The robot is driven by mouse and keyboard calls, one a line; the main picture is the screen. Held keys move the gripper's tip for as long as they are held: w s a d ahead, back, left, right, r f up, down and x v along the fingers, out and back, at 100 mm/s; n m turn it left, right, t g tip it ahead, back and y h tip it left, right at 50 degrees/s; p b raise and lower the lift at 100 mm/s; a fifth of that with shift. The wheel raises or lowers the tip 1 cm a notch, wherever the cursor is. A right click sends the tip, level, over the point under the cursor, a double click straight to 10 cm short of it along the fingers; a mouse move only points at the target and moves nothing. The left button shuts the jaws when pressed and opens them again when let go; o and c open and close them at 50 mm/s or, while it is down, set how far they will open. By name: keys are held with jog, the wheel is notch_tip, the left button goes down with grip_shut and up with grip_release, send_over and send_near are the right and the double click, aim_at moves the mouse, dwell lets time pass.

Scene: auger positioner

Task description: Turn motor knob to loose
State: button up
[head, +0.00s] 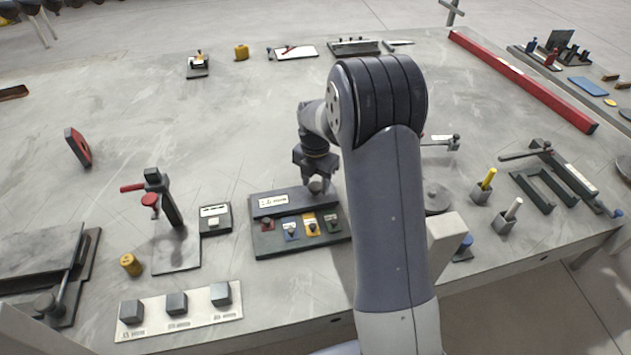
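A dark control panel (260,244) lies on the table near the middle of the head view. It has a raised back bar with a white label (273,201) and a front row of small red, blue, yellow and green plates with dark knobs. The labels are too small to read, so I cannot tell which knob is the motor knob. My gripper (316,187) points down at the right part of the raised bar. A rounded grey piece shows between its fingertips. I cannot tell whether the fingers touch it or are closed on it. My arm hides the panel's right end.
A small dark box (215,219) and a stand with a red knob (150,200) are left of the panel. A white strip with grey cubes (177,303) lies at the front. A round grey disc (437,197) is right of my arm. The table behind the panel is mostly clear.

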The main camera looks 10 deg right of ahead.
aim_at(315, 186)
jog(key=shift+o, duration=1.3)
notch_tip(315, 186, up, 11)
jog(key=shift+f, duration=0.15)
notch_tip(315, 186, down, 11)
jog(key=shift+r, duration=0.1)
